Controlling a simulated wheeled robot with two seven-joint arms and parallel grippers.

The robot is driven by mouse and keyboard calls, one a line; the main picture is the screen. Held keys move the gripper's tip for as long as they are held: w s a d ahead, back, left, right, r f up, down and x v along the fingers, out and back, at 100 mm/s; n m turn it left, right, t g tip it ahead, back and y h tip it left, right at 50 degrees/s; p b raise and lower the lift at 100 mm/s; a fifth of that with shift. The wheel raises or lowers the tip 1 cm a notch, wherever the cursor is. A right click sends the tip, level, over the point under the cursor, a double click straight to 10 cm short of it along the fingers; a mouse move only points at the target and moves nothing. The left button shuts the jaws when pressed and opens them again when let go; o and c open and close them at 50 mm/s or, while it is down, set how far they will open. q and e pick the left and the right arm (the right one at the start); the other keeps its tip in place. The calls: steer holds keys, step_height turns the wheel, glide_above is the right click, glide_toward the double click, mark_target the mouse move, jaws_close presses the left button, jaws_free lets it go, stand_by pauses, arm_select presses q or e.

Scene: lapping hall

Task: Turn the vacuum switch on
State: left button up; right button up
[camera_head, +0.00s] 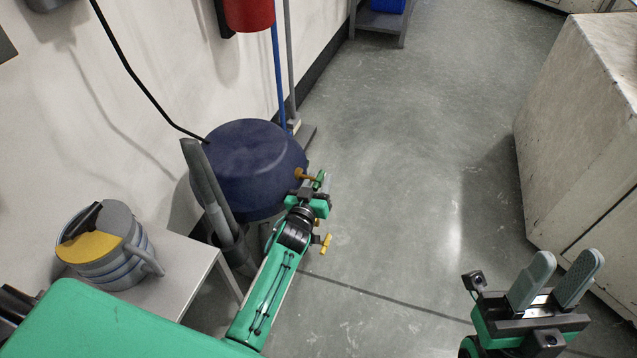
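A dark blue rounded drum (248,160), which looks like the vacuum, stands on the floor against the left wall. A black cord runs from it up the wall. A small orange knob-like part (304,174) shows at its right side, beside my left gripper (319,184). A green piece shows at the fingertips; I cannot tell whether it is a switch or whether the fingers touch it. The fingers are small and partly hidden, so their opening is unclear. My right gripper (555,278) is at the lower right, open and empty, fingers apart, away from the drum.
A grey and yellow can (108,246) stands on a small light table (178,285) at the left. Dark grey tubes (207,188) stand between table and drum. A worn white cabinet (580,140) stands at the right. The floor (410,170) between is clear.

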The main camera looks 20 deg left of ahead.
arm_select(q)
steer(key=shift+w, duration=0.2)
jaws_close()
